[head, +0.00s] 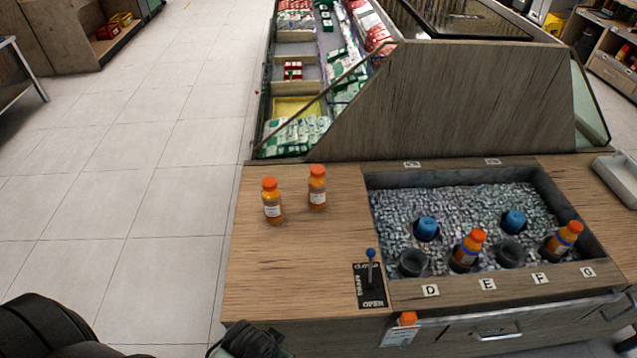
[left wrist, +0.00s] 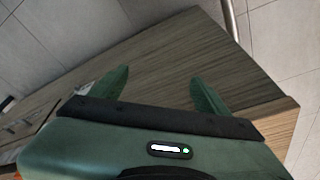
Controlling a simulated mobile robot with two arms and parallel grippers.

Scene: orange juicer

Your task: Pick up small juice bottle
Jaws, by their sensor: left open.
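Two small juice bottles with orange caps stand upright on the wooden counter in the head view, one at the left (head: 273,208) and one slightly behind it to the right (head: 317,194). Two more orange-capped bottles lean in the ice bin, one near the middle (head: 467,252) and one at the right (head: 561,243). My left gripper (left wrist: 160,75) is open and empty in the left wrist view, its green fingers apart over a wooden surface. In the head view only a dark part of it shows at the bottom edge, apart from the bottles. My right gripper is not in view.
The ice bin (head: 400,181) also holds blue-capped items and dark round holders. A blue-knobbed lever (head: 371,268) stands on the counter's front. An orange-capped item (head: 407,319) shows below the front edge. A slanted wood-sided display (head: 450,100) rises behind. The counter's left front is clear.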

